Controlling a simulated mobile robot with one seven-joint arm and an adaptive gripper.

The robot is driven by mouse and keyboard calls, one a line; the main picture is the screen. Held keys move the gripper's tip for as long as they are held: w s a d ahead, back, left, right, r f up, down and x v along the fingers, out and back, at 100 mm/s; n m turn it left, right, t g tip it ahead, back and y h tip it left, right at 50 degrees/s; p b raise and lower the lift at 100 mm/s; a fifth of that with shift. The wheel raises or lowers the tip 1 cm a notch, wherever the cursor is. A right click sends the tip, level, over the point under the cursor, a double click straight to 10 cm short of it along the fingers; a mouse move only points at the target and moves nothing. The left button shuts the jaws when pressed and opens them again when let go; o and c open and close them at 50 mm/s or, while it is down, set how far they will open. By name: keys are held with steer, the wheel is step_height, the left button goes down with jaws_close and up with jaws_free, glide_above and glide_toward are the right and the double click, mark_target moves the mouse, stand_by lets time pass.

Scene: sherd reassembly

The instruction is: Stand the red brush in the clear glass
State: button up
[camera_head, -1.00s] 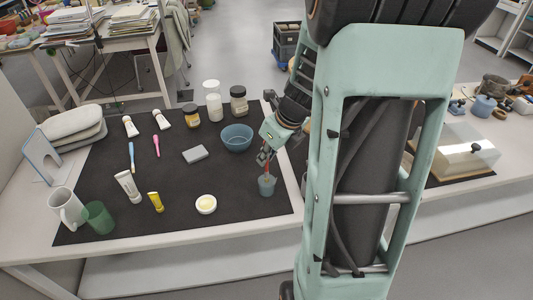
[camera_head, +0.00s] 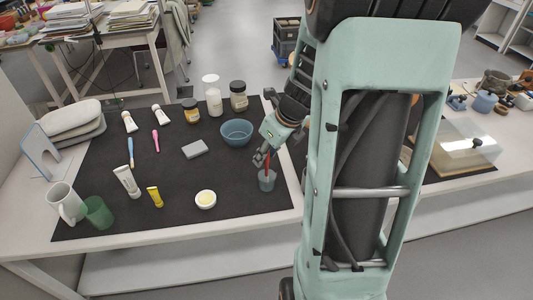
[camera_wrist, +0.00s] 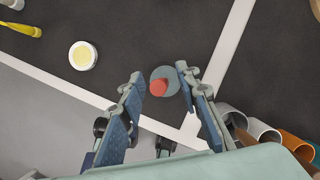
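The clear glass (camera_head: 267,183) stands on the dark mat near its right edge. The red brush (camera_head: 268,163) stands in it, nearly upright, with its red handle rising above the rim. In the wrist view I look down on the handle's red end (camera_wrist: 158,88) over the bluish-grey round of the glass (camera_wrist: 168,74). My gripper (camera_head: 263,159) is just above the glass, around the upper handle. In the wrist view its fingers (camera_wrist: 160,80) are apart, with visible gaps on both sides of the handle. The brush's lower end is hard to make out.
A blue bowl (camera_head: 236,133) stands behind the glass, with a grey block (camera_head: 194,149) to its left. A small round dish (camera_head: 205,199) lies left of the glass. The mat between dish and glass is clear.

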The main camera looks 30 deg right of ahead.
steer(key=v, duration=1.2)
steer(key=shift+w, duration=0.1)
